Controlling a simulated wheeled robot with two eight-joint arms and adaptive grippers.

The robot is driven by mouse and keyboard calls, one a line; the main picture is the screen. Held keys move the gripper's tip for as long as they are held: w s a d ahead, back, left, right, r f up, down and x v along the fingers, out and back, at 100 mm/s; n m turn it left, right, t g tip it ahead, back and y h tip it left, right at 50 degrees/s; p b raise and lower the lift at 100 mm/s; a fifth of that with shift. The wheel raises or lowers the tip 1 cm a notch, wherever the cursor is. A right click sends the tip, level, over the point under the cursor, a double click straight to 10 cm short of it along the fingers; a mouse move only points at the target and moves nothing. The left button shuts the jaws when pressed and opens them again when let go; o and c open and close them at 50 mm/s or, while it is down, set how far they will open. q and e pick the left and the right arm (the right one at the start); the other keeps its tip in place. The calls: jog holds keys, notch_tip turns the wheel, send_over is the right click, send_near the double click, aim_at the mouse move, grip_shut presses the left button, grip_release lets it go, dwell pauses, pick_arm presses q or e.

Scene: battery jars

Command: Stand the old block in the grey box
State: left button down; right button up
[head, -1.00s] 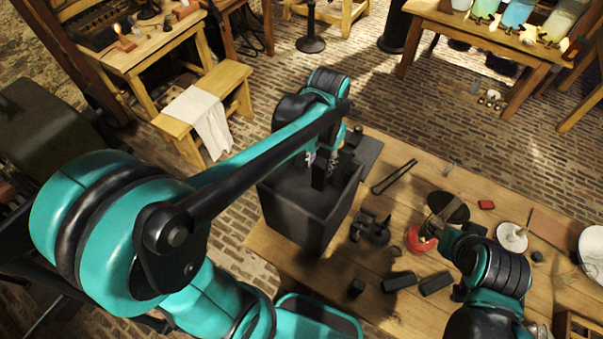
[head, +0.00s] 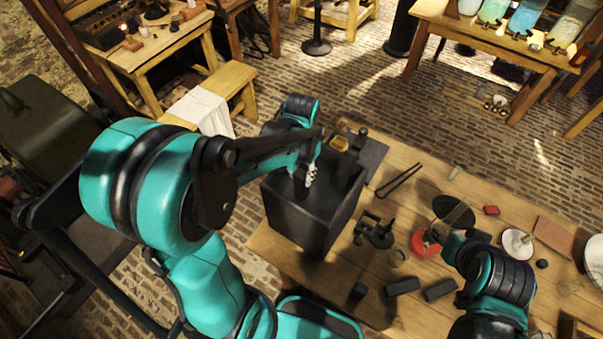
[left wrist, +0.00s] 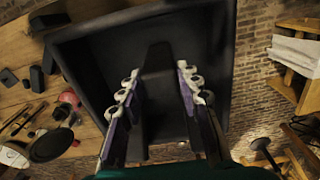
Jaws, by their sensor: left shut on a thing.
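The grey box (head: 300,222) is a deep, open, dark box at the bench's left end. In the left wrist view its rim (left wrist: 70,60) surrounds my left gripper. My left gripper (head: 308,175) reaches down at the box's opening. Its two pale-knuckled fingers (left wrist: 157,80) are shut on a dark block (left wrist: 158,58), which I take for the old block. The block's lower edges blend into the dark inside, so I cannot tell whether it touches the floor. My right gripper (head: 447,246) is near a red round thing; its fingers are not clear.
Black tongs (head: 399,180), a black clamp-like stand (head: 374,230), dark blocks (head: 403,286), the red round thing (head: 423,244) and a white dish (head: 516,243) lie right of the box. A dark plate with a yellowish item (head: 339,142) sits behind it.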

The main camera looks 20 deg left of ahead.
pick_arm(q)
jog(key=shift+f, duration=0.15)
jog(key=c, duration=1.1)
grip_release()
jog(key=shift+o, duration=0.2)
jog(key=shift+r, duration=0.3)
notch_tip(320, 180, up, 11)
jog(key=p, duration=0.2)
jog(key=s+d+n+t, duration=0.2)
jog(key=s+d+t, duration=0.1)
jog(key=s+t, duration=0.4)
jog(key=shift+s+r, duration=0.2)
jog(key=shift+s, duration=0.3)
